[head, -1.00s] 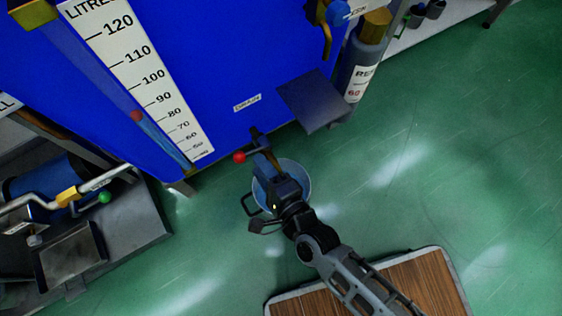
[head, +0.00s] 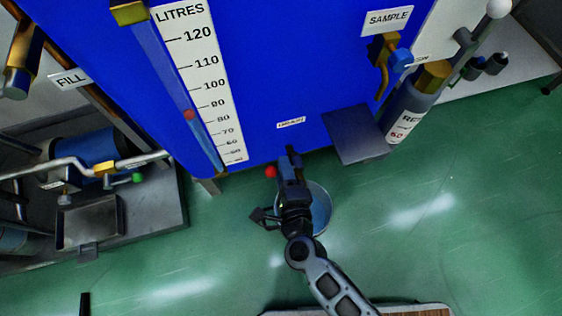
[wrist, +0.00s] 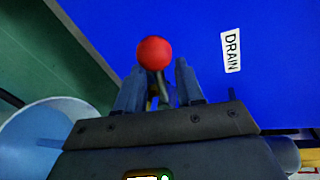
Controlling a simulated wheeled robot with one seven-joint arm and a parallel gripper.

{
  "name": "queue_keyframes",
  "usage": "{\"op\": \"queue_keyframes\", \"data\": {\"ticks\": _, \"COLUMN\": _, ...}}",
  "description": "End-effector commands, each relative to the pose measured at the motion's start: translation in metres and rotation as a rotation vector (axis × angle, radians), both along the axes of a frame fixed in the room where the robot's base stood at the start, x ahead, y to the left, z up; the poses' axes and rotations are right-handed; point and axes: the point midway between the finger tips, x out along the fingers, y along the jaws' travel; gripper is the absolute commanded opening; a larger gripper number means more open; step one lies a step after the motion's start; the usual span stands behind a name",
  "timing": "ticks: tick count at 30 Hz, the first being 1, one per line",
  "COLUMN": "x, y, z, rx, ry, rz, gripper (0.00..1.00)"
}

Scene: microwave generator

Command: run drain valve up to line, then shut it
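The blue tank (head: 265,75) carries a white LITRES scale (head: 205,60) and a sight tube (head: 165,65) with a red marker (head: 189,115) at roughly the 80 to 90 level. The DRAIN label (head: 291,123) is low on the tank. The drain lever's red knob (head: 270,172) shows beside my gripper (head: 291,152). In the wrist view the red knob (wrist: 154,53) is just beyond my fingertips (wrist: 160,75). A thin stem lies between the fingers, which stand apart with gaps. The valve body is mostly hidden by my gripper. A bucket (head: 320,208) stands on the floor below.
Pipework with a green knob (head: 138,178) is at left. Green floor is clear at lower right.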

Motion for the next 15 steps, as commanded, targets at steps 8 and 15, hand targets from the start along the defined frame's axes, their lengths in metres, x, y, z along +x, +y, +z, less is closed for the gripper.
{"op": "queue_keyframes", "data": {"ticks": 8, "x": 0.024, "y": 0.005, "z": -0.006, "rx": 0.000, "ry": 0.000, "rz": 0.001, "gripper": 0.37}}
{"op": "queue_keyframes", "data": {"ticks": 15, "x": 0.025, "y": 0.005, "z": -0.006, "rx": 0.000, "ry": 0.000, "rz": 0.000, "gripper": 0.37}}
